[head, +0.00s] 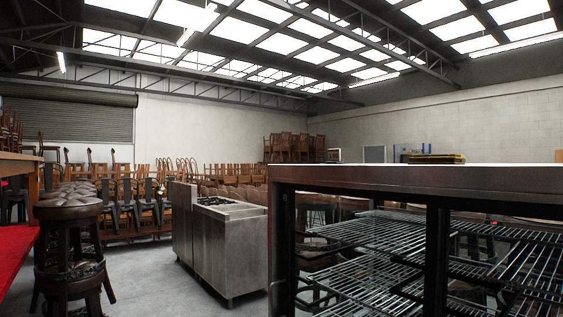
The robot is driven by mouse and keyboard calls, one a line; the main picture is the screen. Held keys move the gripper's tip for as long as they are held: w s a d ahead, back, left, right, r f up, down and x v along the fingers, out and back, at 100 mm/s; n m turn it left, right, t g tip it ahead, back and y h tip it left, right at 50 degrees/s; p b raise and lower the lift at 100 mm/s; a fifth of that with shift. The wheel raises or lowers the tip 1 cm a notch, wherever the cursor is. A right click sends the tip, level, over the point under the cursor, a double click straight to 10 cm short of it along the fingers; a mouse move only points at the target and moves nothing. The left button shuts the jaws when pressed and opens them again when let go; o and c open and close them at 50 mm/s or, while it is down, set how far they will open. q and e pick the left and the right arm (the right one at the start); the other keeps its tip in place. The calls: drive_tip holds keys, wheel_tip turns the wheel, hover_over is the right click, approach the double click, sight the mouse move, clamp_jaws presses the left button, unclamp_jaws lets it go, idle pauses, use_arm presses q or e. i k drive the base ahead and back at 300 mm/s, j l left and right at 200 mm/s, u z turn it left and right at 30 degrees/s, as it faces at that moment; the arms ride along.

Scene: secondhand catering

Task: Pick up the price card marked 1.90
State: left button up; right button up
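Neither of my grippers shows in this view. A steel counter (400,178) with a pale top stands close at the right. Its top is seen almost edge-on, so what lies flat on it is hidden. A dark and yellow flat stack (437,158) shows at the level of the counter top; I cannot tell what it is.
Wire shelves (370,240) sit under the counter. A steel cooking unit (222,240) stands at the middle. Dark stools (72,250) and a red surface (14,255) are at the left. Stacked chairs (230,178) fill the back. Grey floor (150,275) is clear between stools and cooking unit.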

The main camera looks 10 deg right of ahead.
sight(333, 154)
drive_tip(key=i+j+u, duration=0.35)
drive_tip(key=i, duration=0.3)
drive_tip(key=i+u, duration=0.3)
drive_tip(key=i, duration=0.35)
drive_tip(key=i+l+u, duration=0.15)
drive_tip(key=i+u, duration=0.2)
drive_tip(key=i, duration=0.35)
drive_tip(key=i+z, duration=0.2)
drive_tip(key=i, duration=0.2)
drive_tip(key=i+j+z, duration=0.1)
drive_tip(key=i+z, duration=0.15)
drive_tip(key=i, duration=0.2)
drive_tip(key=i+j+z, duration=0.2)
drive_tip(key=i, duration=0.2)
drive_tip(key=i+j+z, duration=0.2)
drive_tip(key=i, duration=0.2)
